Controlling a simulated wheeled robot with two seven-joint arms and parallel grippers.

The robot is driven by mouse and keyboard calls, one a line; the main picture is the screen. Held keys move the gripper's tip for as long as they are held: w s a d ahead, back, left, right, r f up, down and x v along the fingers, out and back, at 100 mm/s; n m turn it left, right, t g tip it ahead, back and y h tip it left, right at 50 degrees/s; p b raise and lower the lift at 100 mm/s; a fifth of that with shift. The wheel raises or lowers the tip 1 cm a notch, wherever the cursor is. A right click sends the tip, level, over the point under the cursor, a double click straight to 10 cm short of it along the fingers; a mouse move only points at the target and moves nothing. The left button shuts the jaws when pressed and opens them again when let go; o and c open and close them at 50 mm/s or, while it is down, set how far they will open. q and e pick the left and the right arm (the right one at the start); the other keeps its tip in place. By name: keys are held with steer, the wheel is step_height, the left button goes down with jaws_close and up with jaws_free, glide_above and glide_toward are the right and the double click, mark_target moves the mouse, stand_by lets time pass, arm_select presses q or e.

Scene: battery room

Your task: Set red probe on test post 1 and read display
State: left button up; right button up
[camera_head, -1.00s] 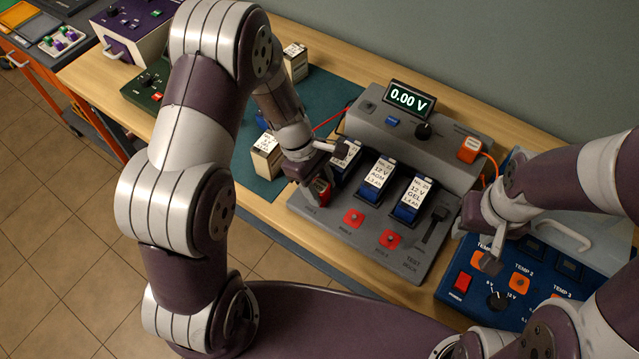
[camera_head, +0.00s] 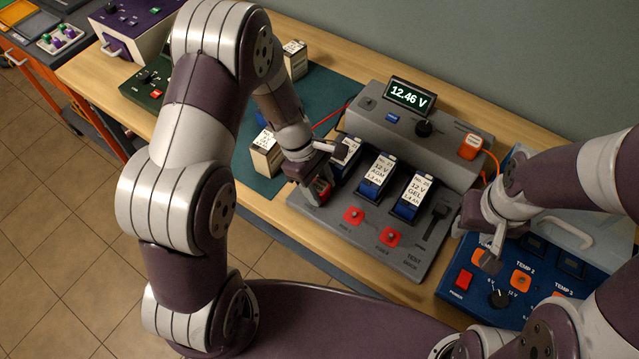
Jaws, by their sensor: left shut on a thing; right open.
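The grey test bench (camera_head: 385,258) stands on the wooden table. Its display (camera_head: 410,95) reads 12.46 V. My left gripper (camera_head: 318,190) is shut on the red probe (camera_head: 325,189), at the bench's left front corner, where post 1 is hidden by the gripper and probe. A red lead (camera_head: 333,116) runs behind my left wrist. The other two red posts, the middle one (camera_head: 353,215) and the right one (camera_head: 390,237), are bare. Batteries stand in the bench, including an AGM one (camera_head: 376,178) and a GEL one (camera_head: 413,197). My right gripper (camera_head: 474,240) is open and empty, over the blue unit's left edge.
The blue temperature unit (camera_head: 458,305) stands right of the bench. A boxed battery (camera_head: 267,154) stands on the green mat (camera_head: 245,180) left of my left wrist. A purple unit (camera_head: 133,42) and a dark green box (camera_head: 143,92) are at the far left.

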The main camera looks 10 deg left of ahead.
arm_select(q)
steer(key=o, duration=0.8)
steer(key=p+v, duration=1)
steer(key=v, duration=0.1)
steer(key=shift+f, duration=0.1)
